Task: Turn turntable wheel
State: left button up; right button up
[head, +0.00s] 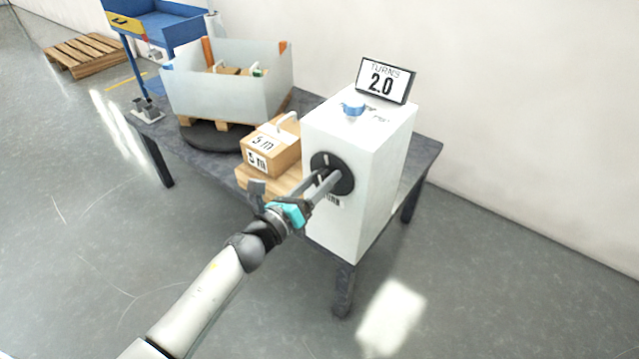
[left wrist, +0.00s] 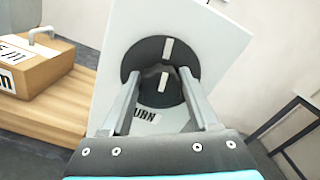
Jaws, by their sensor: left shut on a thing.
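The black turntable wheel (head: 333,173) is a round dial on the front face of a white box (head: 372,165). It also shows in the left wrist view (left wrist: 143,60), with a white mark on its disc and another on its raised knob (left wrist: 160,84). My left gripper (head: 328,178) comes in from the left and is shut on the knob, one finger on each side of it. A sign on top of the box (head: 386,81) reads "TURNS 2.0". My right gripper is not in view.
A blue knob (head: 353,108) sits atop the white box. Floor in front is clear.

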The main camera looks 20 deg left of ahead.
pick_arm(q)
jog(key=shift+d+m+b, duration=0.1)
jog(key=shift+m+b, duration=0.25)
jog(key=shift+m, duration=0.75)
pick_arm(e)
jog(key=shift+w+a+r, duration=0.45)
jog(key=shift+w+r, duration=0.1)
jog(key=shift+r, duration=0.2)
pick_arm(q)
jog(key=o, duration=1.4)
jog(key=shift+s, duration=0.1)
jog(key=shift+s+a, duration=0.25)
jog(key=shift+s, duration=0.3)
jog(key=v, duration=1.4)
jog(key=shift+r, duration=0.1)
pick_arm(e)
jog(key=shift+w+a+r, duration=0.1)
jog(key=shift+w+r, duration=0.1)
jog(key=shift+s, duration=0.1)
